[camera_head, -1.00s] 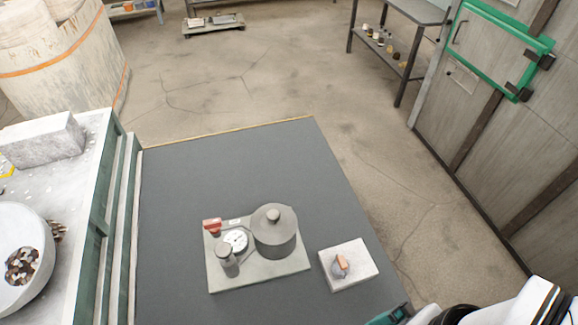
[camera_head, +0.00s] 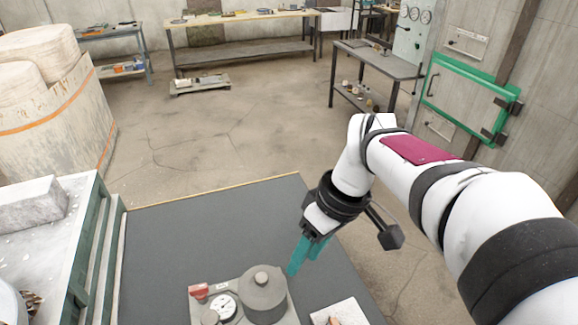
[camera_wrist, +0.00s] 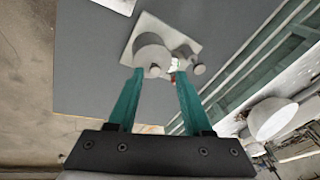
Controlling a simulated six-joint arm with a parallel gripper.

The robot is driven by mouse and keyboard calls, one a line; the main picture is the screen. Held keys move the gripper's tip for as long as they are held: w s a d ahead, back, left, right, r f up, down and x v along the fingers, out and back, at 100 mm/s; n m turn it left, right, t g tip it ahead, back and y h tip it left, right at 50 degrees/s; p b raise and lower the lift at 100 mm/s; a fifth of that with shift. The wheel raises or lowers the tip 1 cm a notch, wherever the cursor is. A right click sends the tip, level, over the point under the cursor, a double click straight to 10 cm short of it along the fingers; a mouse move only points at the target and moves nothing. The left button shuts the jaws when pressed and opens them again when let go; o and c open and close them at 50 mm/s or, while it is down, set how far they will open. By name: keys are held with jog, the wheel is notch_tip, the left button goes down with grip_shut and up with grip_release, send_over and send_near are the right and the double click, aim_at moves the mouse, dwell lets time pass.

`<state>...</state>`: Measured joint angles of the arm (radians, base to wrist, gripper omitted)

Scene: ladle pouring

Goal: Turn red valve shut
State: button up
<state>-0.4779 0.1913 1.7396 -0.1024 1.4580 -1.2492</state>
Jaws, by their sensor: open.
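The red valve (camera_head: 198,291) is a small red handle at the back left corner of a grey base plate (camera_head: 289,315). The plate sits on the dark grey table. Beside the valve are a round white gauge (camera_head: 223,306) and a grey lidded cylinder (camera_head: 263,296). My gripper (camera_head: 293,270) has teal fingers pointing down, just behind and right of the cylinder, apart from the valve. In the wrist view the fingers are spread and empty. The plate (camera_wrist: 192,32) lies beyond the tips there, with a sliver of red valve (camera_wrist: 175,65) beside the right finger.
A pale square block (camera_head: 345,311) lies right of the plate, cut off by the frame. A white-topped bench (camera_head: 60,235) stands along the table's left side. The table's back half (camera_head: 190,240) is clear. The cylinder stands between my gripper and the valve.

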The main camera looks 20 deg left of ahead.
jog(key=w+a+f+n, duration=0.1)
jog(key=a+f+n, duration=0.1)
jog(key=a+n, duration=0.55)
jog(key=n+g, duration=0.2)
jog(key=n, duration=0.4)
send_near(198, 287)
jog(key=shift+m, duration=0.25)
jog(key=x, duration=0.8)
jog(key=shift+s+a+f, duration=0.1)
jog(key=shift+s+f, duration=0.05)
jog(key=shift+f, duration=0.15)
grip_shut()
